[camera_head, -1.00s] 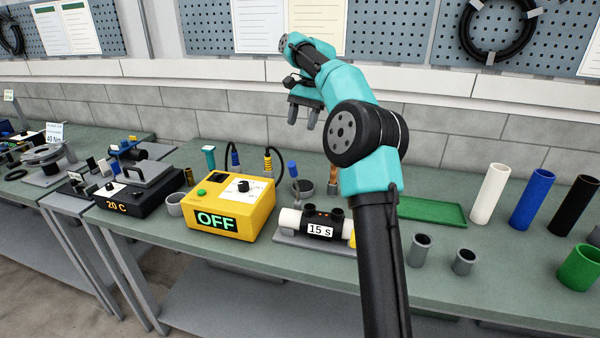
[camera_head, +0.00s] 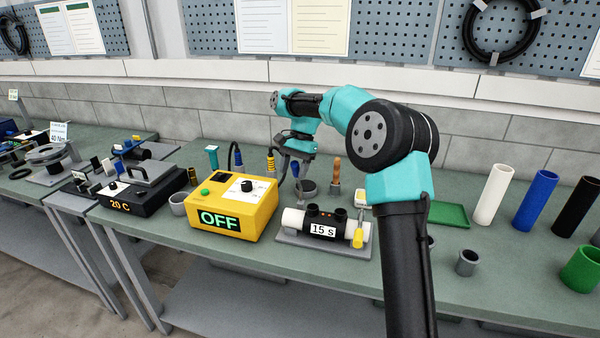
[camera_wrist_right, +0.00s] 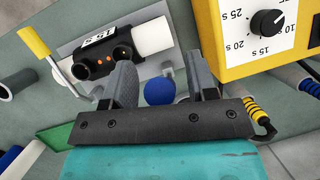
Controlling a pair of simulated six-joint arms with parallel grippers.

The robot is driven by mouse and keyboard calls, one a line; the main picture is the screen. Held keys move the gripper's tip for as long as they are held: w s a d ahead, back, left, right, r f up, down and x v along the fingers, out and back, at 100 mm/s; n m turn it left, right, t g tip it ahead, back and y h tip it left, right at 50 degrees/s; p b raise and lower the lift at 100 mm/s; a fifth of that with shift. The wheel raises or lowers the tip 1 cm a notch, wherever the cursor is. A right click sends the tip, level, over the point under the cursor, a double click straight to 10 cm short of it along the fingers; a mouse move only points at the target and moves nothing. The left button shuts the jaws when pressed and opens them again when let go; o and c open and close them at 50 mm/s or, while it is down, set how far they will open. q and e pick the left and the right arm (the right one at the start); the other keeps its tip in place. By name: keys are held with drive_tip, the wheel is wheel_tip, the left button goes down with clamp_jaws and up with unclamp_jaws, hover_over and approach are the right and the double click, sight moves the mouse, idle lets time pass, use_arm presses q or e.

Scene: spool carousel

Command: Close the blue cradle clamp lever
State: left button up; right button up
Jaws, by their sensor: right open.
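The blue clamp lever stands upright behind the left end of the pipe cradle (camera_head: 283,239). In the right wrist view the round blue end (camera_wrist_right: 187,92) shows between the fingers of my right gripper (camera_wrist_right: 160,65), nearer the right-hand finger. The jaws are open, and I cannot tell whether a finger touches the lever. The cradle holds a white pipe (camera_head: 292,218) with a black coupler (camera_head: 325,217) labelled 15 s. My left gripper is not in view.
A yellow lever (camera_head: 358,238) hangs at the cradle's right end. A yellow control box (camera_head: 235,205) reading OFF stands close left, with cables behind it. A green tray (camera_head: 449,214) lies right.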

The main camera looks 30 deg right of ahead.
drive_tip(key=shift+s+a+f, duration=0.1)
drive_tip(key=shift+a+f, duration=0.1)
drive_tip(key=shift+f, duration=0.2)
clamp_jaws()
idle(0.4)
